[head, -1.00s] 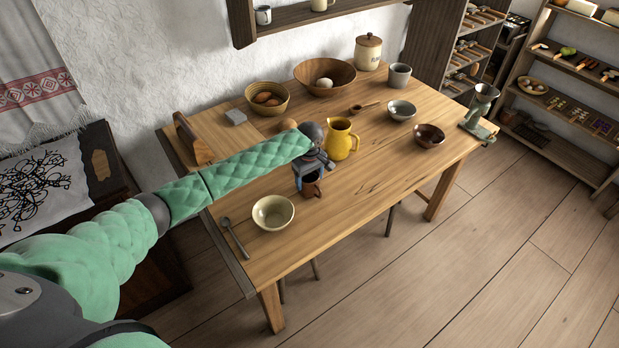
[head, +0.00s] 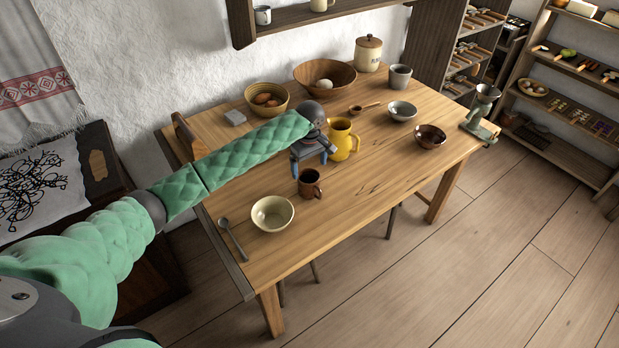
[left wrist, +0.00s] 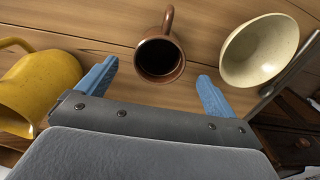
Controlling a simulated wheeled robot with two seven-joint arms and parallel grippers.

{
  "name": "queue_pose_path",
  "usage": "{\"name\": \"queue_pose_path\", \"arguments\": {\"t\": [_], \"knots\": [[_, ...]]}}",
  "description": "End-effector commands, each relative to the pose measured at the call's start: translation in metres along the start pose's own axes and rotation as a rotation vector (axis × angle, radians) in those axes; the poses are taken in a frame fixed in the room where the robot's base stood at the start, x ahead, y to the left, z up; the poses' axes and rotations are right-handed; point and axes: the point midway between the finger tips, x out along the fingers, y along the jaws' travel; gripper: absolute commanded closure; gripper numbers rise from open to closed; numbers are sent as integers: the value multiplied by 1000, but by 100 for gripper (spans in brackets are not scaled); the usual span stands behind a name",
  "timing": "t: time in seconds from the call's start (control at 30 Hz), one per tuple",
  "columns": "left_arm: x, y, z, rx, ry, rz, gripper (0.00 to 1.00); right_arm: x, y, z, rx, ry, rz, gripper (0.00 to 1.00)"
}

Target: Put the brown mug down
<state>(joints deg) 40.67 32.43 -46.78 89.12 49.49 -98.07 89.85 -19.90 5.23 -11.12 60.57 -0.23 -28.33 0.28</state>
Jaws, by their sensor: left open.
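The brown mug (head: 310,184) stands upright on the wooden table (head: 370,190), between the cream bowl and the yellow jug. In the left wrist view the mug (left wrist: 159,56) is seen from above with a dark inside, its handle pointing to the top of the picture. My left gripper (head: 309,162) is open and empty just behind the mug, above the table. In the left wrist view its two blue fingers (left wrist: 155,85) are spread wide, with the mug ahead of the gap and apart from them. My right gripper is not in view.
A yellow jug (head: 342,139) stands close to my left gripper on the right. Bowls and a lidded jar (head: 368,54) stand farther back. The table's front right is clear.

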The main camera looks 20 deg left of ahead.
Motion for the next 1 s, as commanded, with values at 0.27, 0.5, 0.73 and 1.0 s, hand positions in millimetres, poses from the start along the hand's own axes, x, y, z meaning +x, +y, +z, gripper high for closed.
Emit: {"name": "queue_pose_path", "arguments": {"t": [0.27, 0.5, 0.73, 1.0], "knots": [[-41, 1, 0, 0, 1, 1, 7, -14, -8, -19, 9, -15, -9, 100], [-54, 0, 0, 0, -1, 0, 7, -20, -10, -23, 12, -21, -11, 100], [-54, 0, 0, 0, -1, 0, 7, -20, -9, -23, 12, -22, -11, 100], [-50, 0, 5, 12, -2, 2, 7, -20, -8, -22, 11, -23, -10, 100]]}}
